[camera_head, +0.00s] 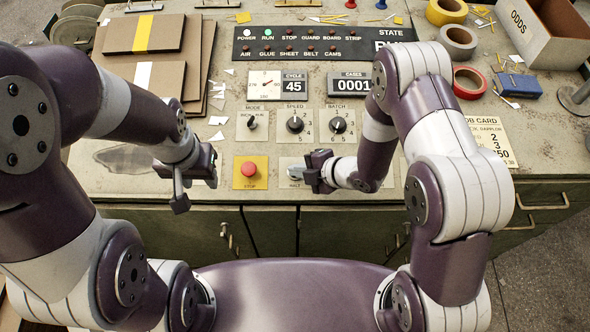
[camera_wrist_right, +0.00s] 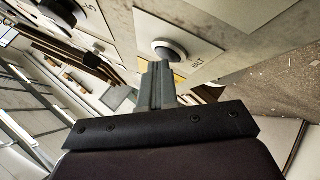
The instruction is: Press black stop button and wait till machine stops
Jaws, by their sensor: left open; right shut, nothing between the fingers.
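A dark round button (camera_wrist_right: 171,49) in a pale ring sits on a light plate in the right wrist view, with partly readable lettering ending in "LT". In the head view this plate (camera_head: 288,161) is mostly covered by my right gripper, and its button is hidden. My right gripper (camera_head: 294,173) is shut and empty over the plate; its fingertips (camera_wrist_right: 157,72) appear just below the button in the wrist view, and contact cannot be told. A red button (camera_head: 250,169) on a yellow plate marked STOP lies to the left. My left gripper (camera_head: 207,184) is open and empty, left of the yellow plate.
The state panel (camera_head: 300,42) shows lit POWER and RUN lamps; its large text is partly covered by my right arm. Selector knobs (camera_head: 295,124) and a counter (camera_head: 351,86) lie behind the buttons. Greyboard sheets (camera_head: 136,42) lie left, tape rolls (camera_head: 459,41) right.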

